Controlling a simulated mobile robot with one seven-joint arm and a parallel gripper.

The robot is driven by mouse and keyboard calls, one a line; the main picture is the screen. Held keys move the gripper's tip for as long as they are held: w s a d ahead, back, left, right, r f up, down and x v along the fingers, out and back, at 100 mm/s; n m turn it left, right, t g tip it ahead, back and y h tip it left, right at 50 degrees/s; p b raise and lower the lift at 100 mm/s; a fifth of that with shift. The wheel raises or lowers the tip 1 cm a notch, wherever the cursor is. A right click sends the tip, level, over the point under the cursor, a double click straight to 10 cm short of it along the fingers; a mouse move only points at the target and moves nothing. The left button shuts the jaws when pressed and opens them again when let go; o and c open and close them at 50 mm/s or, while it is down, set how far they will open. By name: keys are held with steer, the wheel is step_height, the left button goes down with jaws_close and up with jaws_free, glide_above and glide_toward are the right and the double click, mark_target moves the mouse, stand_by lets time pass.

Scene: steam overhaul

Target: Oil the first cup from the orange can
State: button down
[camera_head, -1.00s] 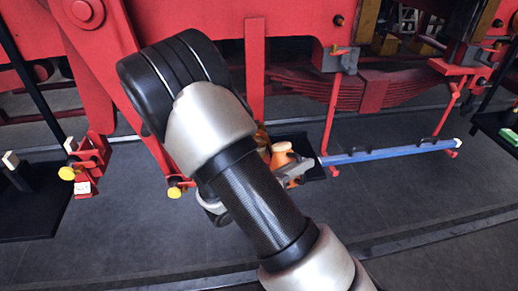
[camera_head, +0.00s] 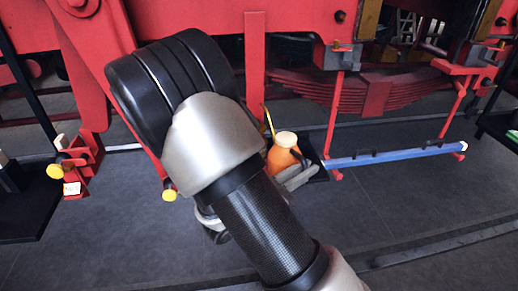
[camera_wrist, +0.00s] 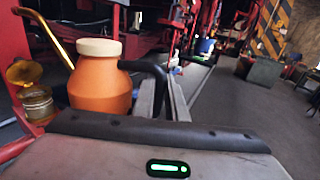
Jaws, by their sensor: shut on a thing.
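The orange can (camera_head: 281,158) has a cream cap, a black handle and a thin brass spout (camera_head: 268,122). In the wrist view the can (camera_wrist: 100,85) stands about upright, its spout rising to the upper left. My gripper (camera_wrist: 163,98) is shut on the can's black handle; in the head view my gripper (camera_head: 297,176) is partly hidden by my arm. A brass cup (camera_wrist: 38,104) with a raised lid (camera_wrist: 24,72) is left of the can in the wrist view, apart from the spout tip. In the head view yellow-ended fittings show at left (camera_head: 54,171) and centre (camera_head: 169,195).
Red locomotive framing (camera_head: 200,20) runs across the back, with a red upright (camera_head: 254,80) close behind the can. A leaf spring (camera_head: 375,92) and a blue bar (camera_head: 390,156) lie to the right. A black stand (camera_head: 25,215) is at left. The grey floor in front is clear.

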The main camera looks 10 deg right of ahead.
steer(key=s+r+p, duration=0.1)
steer(key=s+r, duration=0.1)
steer(key=s, duration=0.6)
steer(key=shift+s+p, duration=0.3)
steer(key=shift+s, duration=0.1)
